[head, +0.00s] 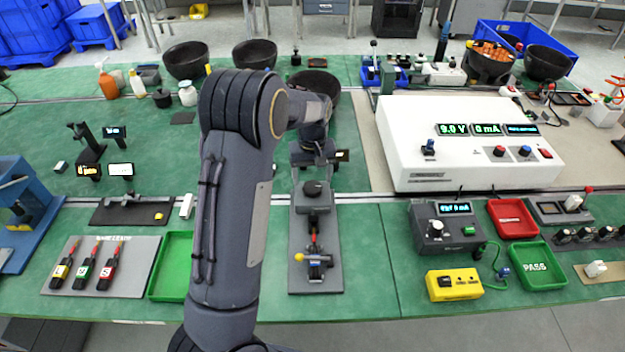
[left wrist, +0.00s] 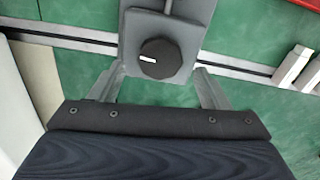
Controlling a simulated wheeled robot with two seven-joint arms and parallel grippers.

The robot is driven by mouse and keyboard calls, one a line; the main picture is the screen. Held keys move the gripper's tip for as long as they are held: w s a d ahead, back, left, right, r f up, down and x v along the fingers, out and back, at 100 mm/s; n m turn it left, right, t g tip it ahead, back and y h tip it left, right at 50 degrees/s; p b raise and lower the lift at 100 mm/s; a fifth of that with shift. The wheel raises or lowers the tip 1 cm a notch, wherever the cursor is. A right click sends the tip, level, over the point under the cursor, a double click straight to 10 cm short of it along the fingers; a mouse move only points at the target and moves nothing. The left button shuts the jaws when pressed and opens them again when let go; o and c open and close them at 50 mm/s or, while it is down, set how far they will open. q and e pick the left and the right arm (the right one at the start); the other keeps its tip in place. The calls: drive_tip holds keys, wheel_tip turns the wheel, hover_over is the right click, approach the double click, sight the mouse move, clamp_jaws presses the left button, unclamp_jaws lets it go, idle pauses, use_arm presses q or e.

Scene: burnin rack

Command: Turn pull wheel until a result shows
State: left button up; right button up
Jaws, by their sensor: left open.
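The pull wheel, a dark faceted knob (head: 313,187), sits on a grey block at the far part of a grey base plate (head: 301,278). On the plate's near part is a small clamp fixture (head: 315,260) with red, blue and yellow parts. In the left wrist view the knob (left wrist: 159,57) lies between and just beyond the fingers. My left gripper (head: 314,158) is open and empty at the far side of the knob, apparently not touching it. A small dark display (head: 342,156) shows beside the gripper; its reading is unreadable. My right gripper is out of view.
A white power supply (head: 470,165) stands to the right. A green tray (head: 172,268) and a board with red-handled tools (head: 90,268) lie left. A yellow box (head: 454,285) and red tray (head: 512,218) lie right. Green mat is clear right of the base plate.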

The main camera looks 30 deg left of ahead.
sight(313, 188)
use_arm(q)
drive_tip(key=shift+f, duration=1.25)
drive_tip(key=c, duration=1)
drive_tip(key=shift+m, duration=0.3)
